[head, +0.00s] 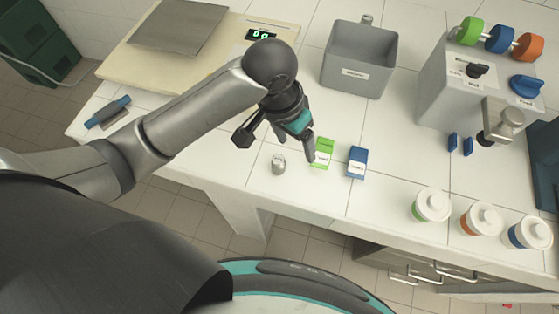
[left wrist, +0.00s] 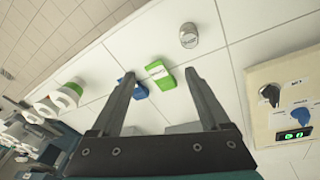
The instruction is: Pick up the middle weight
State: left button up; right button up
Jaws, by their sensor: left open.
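Three small objects stand in a row on the white counter. They are a silver cylinder (head: 278,163), a green block with a white label (head: 323,152) in the middle, and a blue block with a white label (head: 356,162). My left gripper (head: 277,141) is open and empty above the counter, close to the silver cylinder and green block. In the left wrist view, the green block (left wrist: 161,73) shows between the open fingers. The blue block (left wrist: 133,89) is partly behind one finger, and the silver cylinder (left wrist: 188,36) lies beyond the fingertips. My right gripper is not in view.
A grey bin (head: 359,62) stands behind the blocks. A scale (head: 180,28) with a lit display is at the back left. A dispenser (head: 480,80) stands at right, with lidded cups (head: 431,205) along the front right. A blue-handled tool (head: 108,112) lies at left.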

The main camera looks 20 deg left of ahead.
aim_at(278, 159)
pick_arm(q)
jog(key=w+a+r+g+y, duration=0.1)
jog(key=w+a+r+y, duration=0.1)
jog(key=a+r, duration=0.15)
jog(key=f+b, duration=0.1)
jog(key=f, duration=0.4)
jog(key=f+b, duration=0.1)
jog(key=f, duration=0.9)
jog(key=shift+s+a+f+b, duration=0.1)
jog(key=shift+s+f+b, duration=0.1)
jog(key=shift+s+b, duration=0.2)
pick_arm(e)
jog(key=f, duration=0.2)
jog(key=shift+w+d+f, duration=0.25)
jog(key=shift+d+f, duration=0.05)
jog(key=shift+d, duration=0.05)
pick_arm(q)
grip_shut()
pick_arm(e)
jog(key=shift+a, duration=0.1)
pick_arm(q)
jog(key=shift+r, duration=0.1)
